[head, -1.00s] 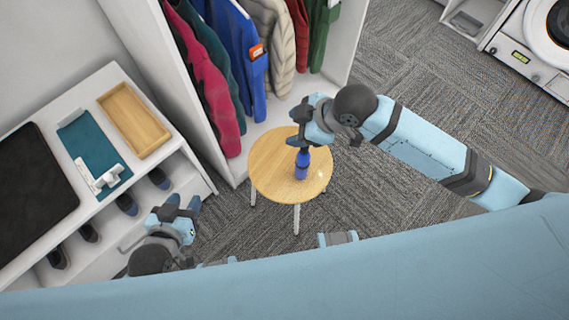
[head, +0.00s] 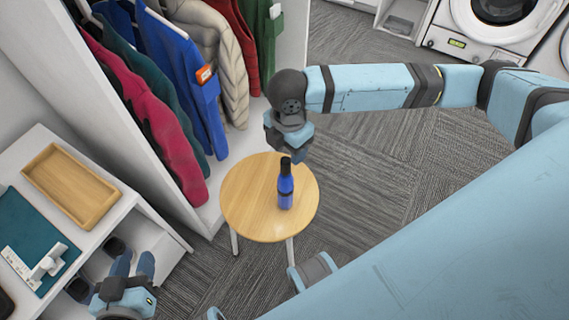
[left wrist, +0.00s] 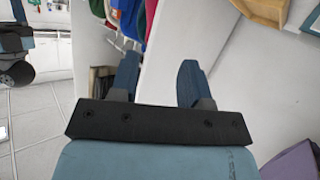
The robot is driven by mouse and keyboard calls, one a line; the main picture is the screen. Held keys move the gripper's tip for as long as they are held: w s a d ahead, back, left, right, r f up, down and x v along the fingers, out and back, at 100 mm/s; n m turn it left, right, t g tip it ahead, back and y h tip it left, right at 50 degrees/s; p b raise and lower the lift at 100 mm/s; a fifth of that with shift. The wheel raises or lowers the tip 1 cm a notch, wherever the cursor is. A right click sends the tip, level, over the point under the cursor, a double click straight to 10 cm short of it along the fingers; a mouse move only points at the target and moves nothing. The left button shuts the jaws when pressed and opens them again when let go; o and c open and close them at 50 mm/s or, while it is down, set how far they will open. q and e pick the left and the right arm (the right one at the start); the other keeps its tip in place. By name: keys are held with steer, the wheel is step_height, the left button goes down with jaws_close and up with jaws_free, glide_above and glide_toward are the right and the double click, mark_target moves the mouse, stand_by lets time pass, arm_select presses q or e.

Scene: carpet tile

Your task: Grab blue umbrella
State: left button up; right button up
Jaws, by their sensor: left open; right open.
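The folded blue umbrella (head: 285,188), with a dark upper end, stands upright on the round wooden table (head: 243,205) in the head view. My right gripper (head: 296,155) is open and empty, pointing down just beyond and above the umbrella's top. Its fingers are partly hidden by the wrist, and I cannot tell how far they are from the umbrella. My left gripper (head: 134,264) is open and empty beside the shoe shelf at lower left. Its spread fingers also show in the left wrist view (left wrist: 158,78), where I do not make out the umbrella.
A white open wardrobe with hanging coats (head: 165,110) stands behind the table. At left, a white shelf unit holds a wooden tray (head: 72,185) and a teal mat (head: 22,232). A washing machine (head: 490,28) is at top right. Carpet (head: 370,180) right of the table is clear.

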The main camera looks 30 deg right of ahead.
mark_target(286, 160)
step_height(286, 160, down, 3)
steer(key=shift+r+b, duration=0.2)
steer(key=shift+b, duration=0.1)
steer(key=f, duration=0.1)
steer(key=f+b, duration=0.1)
steer(key=f, duration=0.1)
steer(key=f+b, duration=0.1)
steer(key=shift+w+a+f, duration=0.1)
steer(key=shift+a+f, duration=0.1)
steer(key=shift+a, duration=0.05)
steer(key=shift+f, duration=0.25)
arm_select(q)
step_height(286, 160, up, 6)
steer(key=w+d+t+h, duration=0.1)
steer(key=d+t+h, duration=0.1)
steer(key=t, duration=0.1)
steer(key=shift+w+d, duration=0.15)
steer(key=shift+d, duration=0.15)
arm_select(e)
jaws_close()
